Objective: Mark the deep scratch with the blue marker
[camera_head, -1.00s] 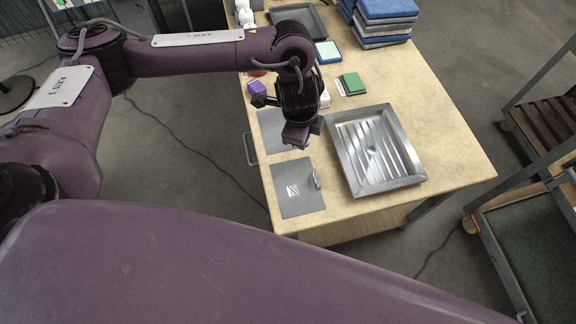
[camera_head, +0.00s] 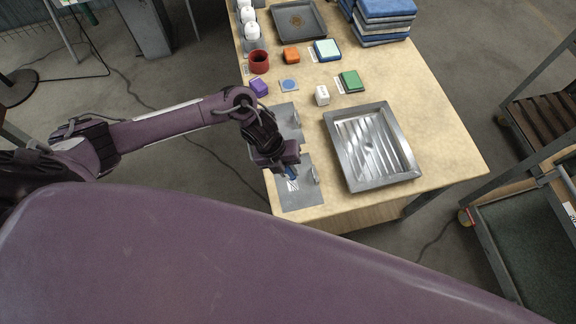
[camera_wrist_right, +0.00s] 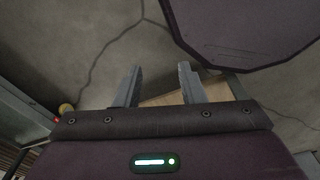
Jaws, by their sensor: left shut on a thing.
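A flat grey metal plate (camera_head: 300,200) lies near the front left corner of the wooden table, with a patch of pale scratch lines (camera_head: 292,185) on it. My left gripper (camera_head: 287,171) is low over the back part of this plate and shut on the blue marker (camera_head: 291,174), of which only a small blue part shows. I cannot tell whether the tip touches the plate. The arm hides part of the plate. My right gripper (camera_wrist_right: 158,84) is open and empty in the right wrist view, away from the plate.
A second grey plate (camera_head: 290,113) lies behind. A small silver piece (camera_head: 316,174) stands on the front plate's right side. A metal tray (camera_head: 345,172) is to the right. Behind are a white block (camera_head: 322,96), a green block (camera_head: 351,81), a purple block (camera_head: 259,87) and a red cup (camera_head: 259,63).

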